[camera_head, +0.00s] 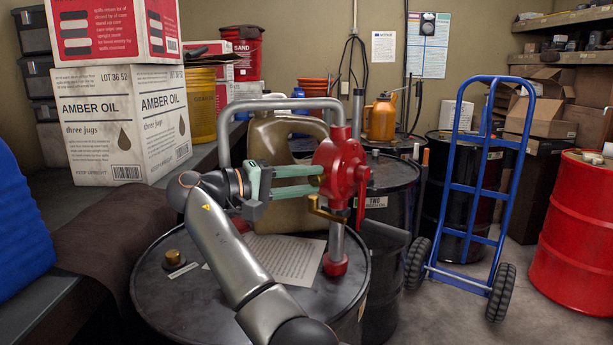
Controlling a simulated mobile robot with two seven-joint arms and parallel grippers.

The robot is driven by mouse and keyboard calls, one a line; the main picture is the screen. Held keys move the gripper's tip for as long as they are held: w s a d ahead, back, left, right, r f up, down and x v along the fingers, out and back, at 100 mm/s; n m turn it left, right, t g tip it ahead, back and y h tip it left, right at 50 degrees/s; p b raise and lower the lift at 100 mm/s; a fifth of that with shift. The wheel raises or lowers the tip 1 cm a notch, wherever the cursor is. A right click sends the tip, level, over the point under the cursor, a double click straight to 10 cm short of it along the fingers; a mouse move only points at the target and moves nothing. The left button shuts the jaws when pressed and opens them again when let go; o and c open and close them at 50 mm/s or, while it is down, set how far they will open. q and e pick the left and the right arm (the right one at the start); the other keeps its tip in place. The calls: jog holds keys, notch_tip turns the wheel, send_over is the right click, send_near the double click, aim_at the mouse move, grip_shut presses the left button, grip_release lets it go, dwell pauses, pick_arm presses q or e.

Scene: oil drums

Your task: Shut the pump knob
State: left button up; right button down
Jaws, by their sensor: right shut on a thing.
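A red hand pump (341,166) stands on a black oil drum (200,295), with a grey pipe arching from its top to the left. My right gripper (318,180), with pale green fingers, reaches it from the left. Its fingertips are shut on the pump knob at the left side of the red body; the fingers and pump hide most of the knob. A brass-coloured part (328,211) sticks out just below the fingertips. My right arm crosses in front of the drum top from below. My left gripper is not in view.
A tan jug (275,137) stands behind my gripper. A printed sheet (285,258) and a brass cap (174,258) are on the drum top. A blue hand truck (463,180) stands at right, near a red drum (578,225). Amber oil boxes (122,125) are at left.

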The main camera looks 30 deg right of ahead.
jog(key=shift+m, duration=0.3)
dwell(0.4)
jog(key=c, duration=0.5)
grip_release()
jog(key=shift+c, duration=0.2)
